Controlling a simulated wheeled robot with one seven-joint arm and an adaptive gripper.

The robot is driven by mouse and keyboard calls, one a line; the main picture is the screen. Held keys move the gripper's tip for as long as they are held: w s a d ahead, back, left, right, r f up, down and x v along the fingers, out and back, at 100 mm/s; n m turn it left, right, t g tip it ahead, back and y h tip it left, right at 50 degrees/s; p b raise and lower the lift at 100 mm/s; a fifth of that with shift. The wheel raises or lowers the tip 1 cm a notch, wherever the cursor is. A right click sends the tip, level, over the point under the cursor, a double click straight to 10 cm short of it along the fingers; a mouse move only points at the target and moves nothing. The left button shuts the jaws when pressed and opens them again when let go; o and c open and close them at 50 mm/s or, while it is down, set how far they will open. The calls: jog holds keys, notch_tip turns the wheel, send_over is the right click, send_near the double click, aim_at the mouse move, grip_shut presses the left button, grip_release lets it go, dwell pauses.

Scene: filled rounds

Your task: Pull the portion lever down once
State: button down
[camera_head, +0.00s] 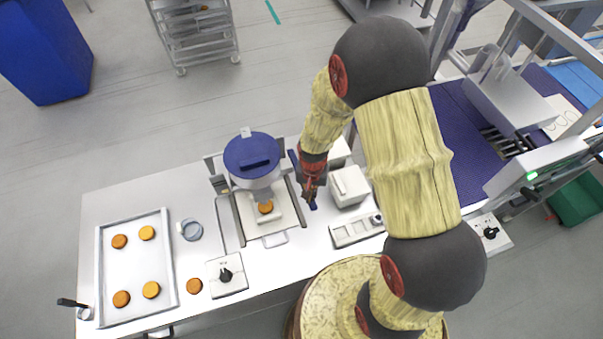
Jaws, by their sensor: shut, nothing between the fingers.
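The dispenser with a blue-lidded hopper (252,155) stands on the white table, with an orange-brown round (265,207) below it on a pale plate. A narrow dark blue bar, seemingly the portion lever (294,161), runs along the dispenser's right side. Its lower part passes behind my gripper, and a blue end shows just past the fingers. My red and dark gripper (311,196) is shut and empty, at or just above this bar. I cannot tell whether it touches the bar.
A tray (103,262) with several rounds lies at the left. A loose round (194,286), a knob box (228,276) and a grey ring (191,230) are nearby. A white scale-like box (349,186) and a panel (352,231) stand close right of my gripper.

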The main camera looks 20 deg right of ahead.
jog(key=shift+s+f+b, duration=0.25)
jog(key=shift+f+b, duration=0.35)
jog(key=shift+f, duration=0.5)
jog(key=shift+s+f+b, duration=0.15)
jog(key=shift+f+b, duration=0.65)
jog(key=shift+f, duration=0.2)
jog(key=shift+r, duration=0.1)
notch_tip(320, 180, up, 15)
jog(key=p, duration=1)
dwell(0.3)
dwell(0.5)
